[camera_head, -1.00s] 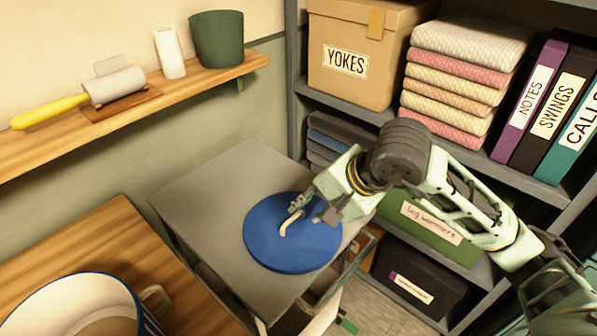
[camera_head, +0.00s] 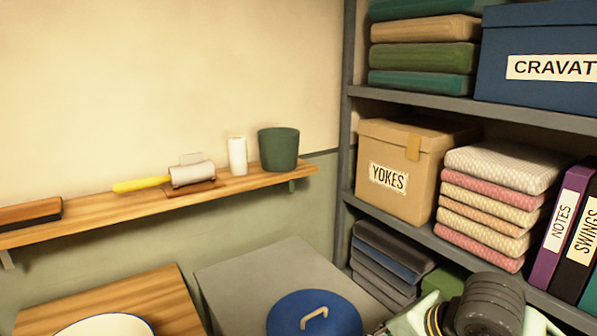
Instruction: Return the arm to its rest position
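My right arm comes in at the bottom right corner. Only its dark ribbed joint and pale green wrist show clearly. Part of my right gripper (camera_head: 385,328) seems to show at the bottom edge, to the right of the blue round lid (camera_head: 285,318). Its fingers are cut off by the frame, so I cannot tell their opening. The lid lies on a grey surface (camera_head: 265,272), its pale bar handle (camera_head: 314,316) clear of the gripper. My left arm and gripper are not in view.
A wooden wall shelf (camera_head: 110,212) holds a yellow-handled lint roller (camera_head: 170,180), a white cylinder (camera_head: 237,156) and a green pot (camera_head: 278,149). A blue-rimmed white vessel (camera_head: 105,324) is at lower left. Right shelving holds the YOKES box (camera_head: 400,165), folded textiles (camera_head: 490,205) and binders (camera_head: 565,225).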

